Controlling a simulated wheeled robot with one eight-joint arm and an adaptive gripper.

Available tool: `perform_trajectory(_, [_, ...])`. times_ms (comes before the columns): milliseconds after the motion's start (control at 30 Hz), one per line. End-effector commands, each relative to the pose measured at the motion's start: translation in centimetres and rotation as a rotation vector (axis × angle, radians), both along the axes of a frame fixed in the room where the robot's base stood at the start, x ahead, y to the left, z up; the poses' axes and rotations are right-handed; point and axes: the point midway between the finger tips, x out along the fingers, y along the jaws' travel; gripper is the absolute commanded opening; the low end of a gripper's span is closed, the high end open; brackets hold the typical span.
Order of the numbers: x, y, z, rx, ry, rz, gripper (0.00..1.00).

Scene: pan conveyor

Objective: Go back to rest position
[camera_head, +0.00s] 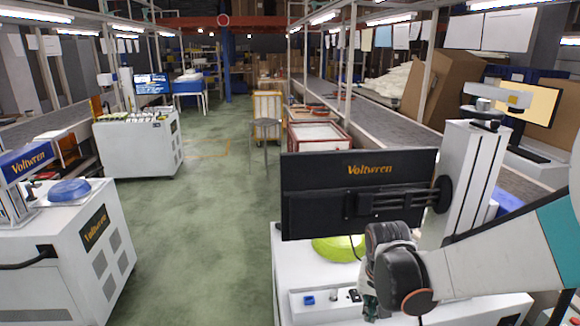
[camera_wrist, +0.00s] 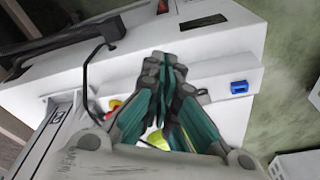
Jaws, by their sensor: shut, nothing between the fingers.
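My gripper (camera_wrist: 166,75) is in the middle of the wrist view, its teal and grey fingers closed together with nothing between them. It hangs over the white machine cabinet (camera_wrist: 225,35). In the head view my arm reaches in from the right, and the gripper (camera_head: 370,303) shows only partly below the dark wrist joint, in front of the white cabinet (camera_head: 290,265). A lime-green round thing (camera_head: 335,248) lies on that cabinet, partly hidden by the monitor and my arm.
A black Voltwren monitor (camera_head: 310,190) stands close behind my wrist, on an arm by a white column (camera_head: 470,175). A blue socket (camera_wrist: 239,87) is on the cabinet. Another white Voltwren machine (camera_head: 75,240) stands at left. The green floor aisle (camera_head: 205,215) between is clear.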

Motion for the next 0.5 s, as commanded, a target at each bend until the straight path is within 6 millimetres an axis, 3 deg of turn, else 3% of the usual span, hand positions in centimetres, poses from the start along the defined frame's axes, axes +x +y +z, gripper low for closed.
perform_trajectory(500, [-3.1,-0.1,5.7,-0.002,-0.097,0.085,0.0])
